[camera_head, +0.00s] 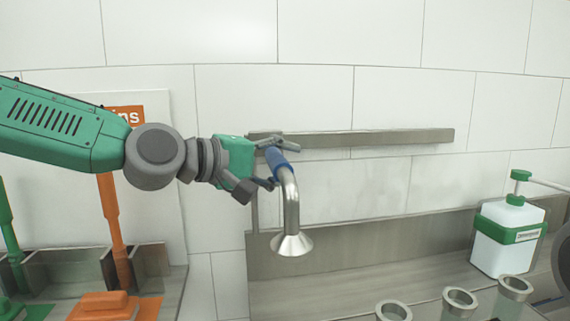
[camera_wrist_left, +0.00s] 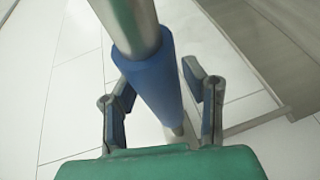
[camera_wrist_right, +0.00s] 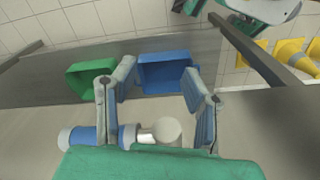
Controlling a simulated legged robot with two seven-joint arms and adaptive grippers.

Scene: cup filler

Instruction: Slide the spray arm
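The spray arm is a bent silver pipe (camera_head: 291,205) with a blue sleeve (camera_head: 279,163) and a flared nozzle (camera_head: 292,244) pointing down. It hangs below a horizontal metal rail (camera_head: 370,138) on the tiled wall, near the rail's left end. My left gripper (camera_head: 275,165) is at the blue sleeve. In the left wrist view the sleeve (camera_wrist_left: 150,88) lies between the two fingers, close to the left one, with a gap to the right one. My right gripper (camera_wrist_right: 160,85) is open, away from the spray arm; it is not made out in the head view.
A white and green pump bottle (camera_head: 507,235) stands at the right, behind several metal-rimmed cups (camera_head: 459,301). Orange and green brushes stand in metal holders (camera_head: 65,268) at left. The right wrist view shows a green bin (camera_wrist_right: 90,78) and a blue bin (camera_wrist_right: 165,72).

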